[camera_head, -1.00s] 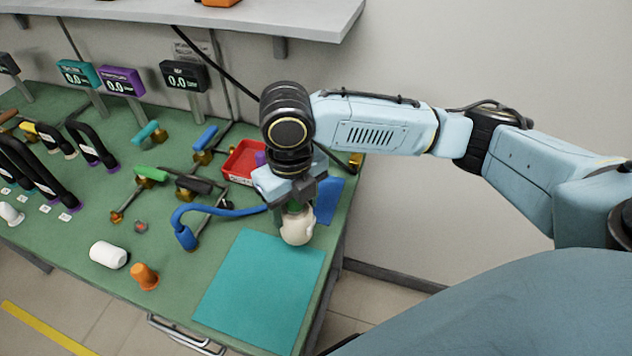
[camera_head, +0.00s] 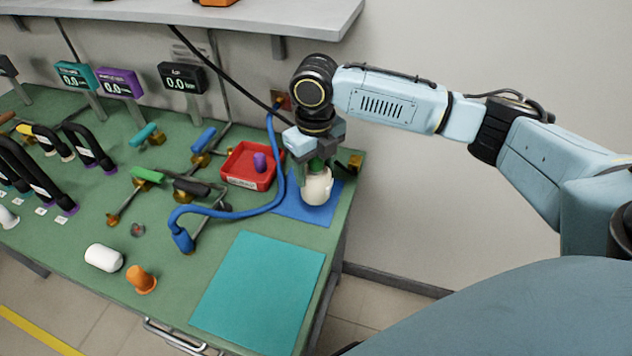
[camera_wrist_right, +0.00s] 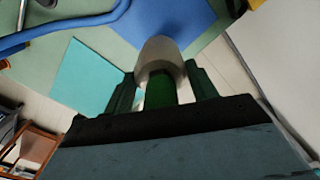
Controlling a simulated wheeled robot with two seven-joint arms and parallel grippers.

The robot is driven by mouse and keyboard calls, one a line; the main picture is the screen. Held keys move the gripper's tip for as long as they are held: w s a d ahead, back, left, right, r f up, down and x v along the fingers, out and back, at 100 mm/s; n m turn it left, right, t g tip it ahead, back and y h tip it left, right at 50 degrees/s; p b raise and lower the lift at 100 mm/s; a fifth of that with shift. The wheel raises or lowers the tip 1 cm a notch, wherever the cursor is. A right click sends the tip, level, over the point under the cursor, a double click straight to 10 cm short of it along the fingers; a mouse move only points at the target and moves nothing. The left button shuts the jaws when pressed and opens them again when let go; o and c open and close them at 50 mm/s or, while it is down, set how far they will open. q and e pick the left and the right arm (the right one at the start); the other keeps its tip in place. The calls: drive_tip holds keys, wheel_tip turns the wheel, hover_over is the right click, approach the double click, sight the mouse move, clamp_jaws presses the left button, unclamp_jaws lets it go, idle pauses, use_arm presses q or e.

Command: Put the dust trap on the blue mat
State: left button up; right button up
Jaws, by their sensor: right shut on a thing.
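The dust trap (camera_head: 317,189), a cream rounded body with a green neck, hangs upright from my right gripper (camera_head: 315,166), which is shut on its neck. In the right wrist view the dust trap (camera_wrist_right: 160,52) shows between the two fingers (camera_wrist_right: 160,90). The blue mat (camera_head: 292,207) lies at the right end of the green bench, and the dust trap is over it in the head view. I cannot tell whether its bottom touches the mat. The blue mat also shows in the right wrist view (camera_wrist_right: 180,18). My left gripper is out of view.
A teal mat (camera_head: 262,290) lies bare in front. A red tray (camera_head: 238,180) with a purple piece (camera_head: 260,162) stands left of the blue mat. A blue hose (camera_head: 240,214) curves beside the mat.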

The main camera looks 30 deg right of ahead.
sight(316, 183)
wheel_tip(316, 183, down, 5)
drive_tip(key=shift+r+b, duration=0.2)
drive_tip(key=shift+b, duration=0.25)
drive_tip(key=shift+w+d+f, duration=0.15)
drive_tip(key=shift+f, duration=0.1)
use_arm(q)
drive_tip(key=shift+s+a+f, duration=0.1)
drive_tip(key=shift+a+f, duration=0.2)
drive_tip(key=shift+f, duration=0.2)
use_arm(e)
drive_tip(key=o, duration=1.1)
drive_tip(key=shift+f, duration=0.1)
drive_tip(key=shift+o, duration=0.2)
wheel_tip(316, 183, up, 7)
drive_tip(key=shift+r+p, duration=0.2)
drive_tip(key=shift+p, duration=0.4)
drive_tip(key=shift+r, duration=0.25)
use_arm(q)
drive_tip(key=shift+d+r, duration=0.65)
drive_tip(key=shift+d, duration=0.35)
